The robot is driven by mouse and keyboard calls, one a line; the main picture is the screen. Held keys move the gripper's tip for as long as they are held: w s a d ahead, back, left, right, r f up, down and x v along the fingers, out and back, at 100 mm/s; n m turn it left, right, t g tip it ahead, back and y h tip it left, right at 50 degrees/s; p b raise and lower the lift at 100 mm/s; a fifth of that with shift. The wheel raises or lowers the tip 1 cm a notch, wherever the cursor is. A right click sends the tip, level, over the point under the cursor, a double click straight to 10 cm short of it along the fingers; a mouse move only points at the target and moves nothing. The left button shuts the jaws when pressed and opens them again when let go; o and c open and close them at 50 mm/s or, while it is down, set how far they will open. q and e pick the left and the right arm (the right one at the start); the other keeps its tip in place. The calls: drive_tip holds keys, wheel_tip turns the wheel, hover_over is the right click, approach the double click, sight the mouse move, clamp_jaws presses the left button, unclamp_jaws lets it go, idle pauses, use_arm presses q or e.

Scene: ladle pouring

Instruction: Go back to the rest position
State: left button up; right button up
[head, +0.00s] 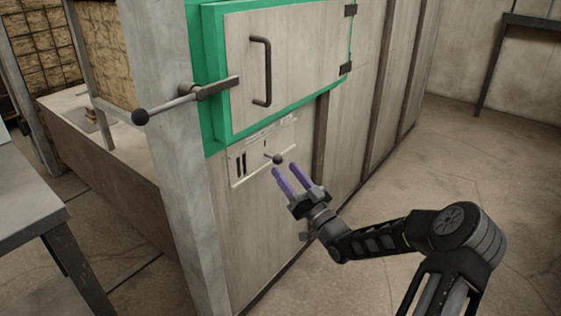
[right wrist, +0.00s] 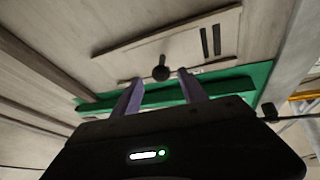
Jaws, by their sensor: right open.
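My right gripper (head: 299,178) is open and empty, with two purple fingers pointing toward the wall panel. A small dark ball knob (head: 277,159) on a short lever stands just beyond the fingertips, on a slotted plate (head: 262,165). In the right wrist view the knob (right wrist: 161,73) shows between and beyond the two purple fingers (right wrist: 160,88), and I see no contact. My right arm (head: 400,236) reaches in from the lower right. My left gripper is in neither view.
Above the plate is a closed hatch door (head: 300,50) in a green frame (head: 212,130), with a dark handle (head: 262,72). A lever with a ball end (head: 140,117) sticks out to the left. A grey table (head: 25,195) stands at the left.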

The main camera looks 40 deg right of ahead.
drive_tip(key=v, duration=0.2)
drive_tip(key=shift+s+f, duration=0.15)
drive_tip(key=shift+s, duration=0.15)
drive_tip(key=shift+f, duration=0.1)
